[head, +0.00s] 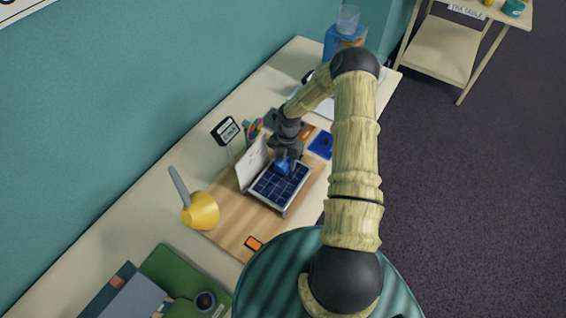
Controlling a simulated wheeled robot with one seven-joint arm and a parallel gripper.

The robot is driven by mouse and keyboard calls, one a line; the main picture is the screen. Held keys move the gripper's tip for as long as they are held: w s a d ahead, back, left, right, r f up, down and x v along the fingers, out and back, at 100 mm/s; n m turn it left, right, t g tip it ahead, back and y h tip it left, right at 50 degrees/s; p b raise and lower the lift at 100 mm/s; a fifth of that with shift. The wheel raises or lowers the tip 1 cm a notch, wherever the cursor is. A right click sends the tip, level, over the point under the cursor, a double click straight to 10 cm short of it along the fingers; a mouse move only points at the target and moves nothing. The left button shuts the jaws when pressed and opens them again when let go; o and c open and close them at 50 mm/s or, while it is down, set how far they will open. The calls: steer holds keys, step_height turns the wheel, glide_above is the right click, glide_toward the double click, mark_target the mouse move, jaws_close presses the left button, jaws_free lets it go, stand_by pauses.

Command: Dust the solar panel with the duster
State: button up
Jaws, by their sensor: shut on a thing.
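The solar panel (275,190), a dark blue gridded plate with a pale frame, sits tilted on a wooden board in the head view. My gripper (287,152) is above the panel's far end, pointing down. It is shut on a small blue thing that looks like the duster (283,167). The duster's blue part is over the panel's upper edge and seems to touch it, though I cannot tell for sure. My gripper hides the duster's handle and part of the panel's far end.
A white card (252,166) stands beside the panel. A yellow object with a grey stem (201,212) stands left, and a small sign (226,131) behind. A blue dispenser (343,40) is at the table's far end. Green and grey books (178,268) lie near the front.

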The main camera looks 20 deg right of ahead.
steer(key=shift+w+d+r, duration=0.2)
steer(key=shift+w+d, duration=0.15)
steer(key=shift+d, duration=0.15)
steer(key=shift+r, duration=0.15)
steer(key=shift+r+p, duration=1.85)
steer(key=shift+r, duration=1)
steer(key=shift+s+a, duration=0.15)
steer(key=shift+a, duration=0.15)
steer(key=shift+s+a+r+p, duration=0.1)
steer(key=shift+r+p, duration=1.05)
steer(key=shift+r, duration=0.3)
